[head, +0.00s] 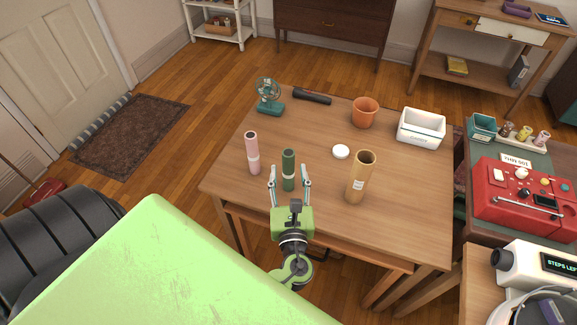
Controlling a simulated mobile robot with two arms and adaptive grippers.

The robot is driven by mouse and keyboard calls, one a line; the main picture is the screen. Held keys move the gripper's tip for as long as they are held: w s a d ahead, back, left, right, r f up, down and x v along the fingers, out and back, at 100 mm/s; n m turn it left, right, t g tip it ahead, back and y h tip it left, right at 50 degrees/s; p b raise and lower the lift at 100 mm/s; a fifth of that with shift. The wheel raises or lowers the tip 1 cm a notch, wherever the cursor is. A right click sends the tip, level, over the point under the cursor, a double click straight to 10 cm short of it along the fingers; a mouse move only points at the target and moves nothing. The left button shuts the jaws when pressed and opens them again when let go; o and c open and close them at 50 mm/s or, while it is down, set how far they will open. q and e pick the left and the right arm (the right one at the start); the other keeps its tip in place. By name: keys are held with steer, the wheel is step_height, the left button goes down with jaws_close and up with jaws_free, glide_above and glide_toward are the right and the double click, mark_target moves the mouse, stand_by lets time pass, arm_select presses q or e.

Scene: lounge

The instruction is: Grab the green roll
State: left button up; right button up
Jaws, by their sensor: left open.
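The green roll (288,171) stands upright on the wooden table (419,219). It is a dark green cylinder with a pale band. My left gripper (290,178) is open at the near side of the roll, its two fingers spread left and right of it. I cannot tell whether either finger touches the roll. A pink roll (253,153) stands upright to the left, and a tan cardboard tube (359,177) stands to the right. My right gripper is not in view.
A white disc (341,152) lies mid-table. A red console (525,194) is at right. The table's front right is clear.

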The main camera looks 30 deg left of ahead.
mark_target(289, 162)
arm_select(q)
steer(key=p+x, duration=0.1)
steer(key=x, duration=0.4)
steer(key=shift+w+a+r, duration=0.1)
steer(key=shift+w, duration=0.25)
steer(key=shift+w+a, duration=0.2)
jaws_close()
